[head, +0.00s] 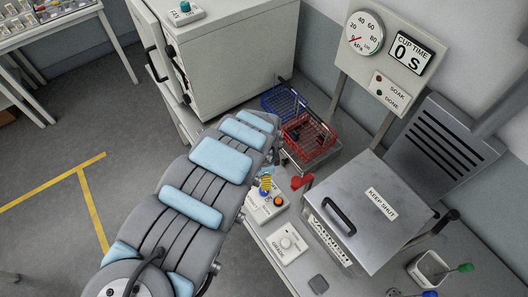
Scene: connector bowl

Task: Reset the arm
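My arm (178,215), grey with light blue pads, reaches from the lower left up to the middle of the head view. Its far end is beside the bench, left of the wire baskets. My gripper (268,168) is mostly hidden behind the arm's end, and I cannot tell whether its fingers are open or shut. A small yellow ribbed piece (265,184) shows just below it, over a white box with an orange button (278,201). I cannot tell whether the gripper touches this piece.
A red basket (309,137) and a blue basket (284,101) stand beyond the arm's end. A steel "KEEP SHUT" box (365,212) with a black handle stands at right. A grey cabinet (225,55) is behind, a gauge panel (388,50) at upper right.

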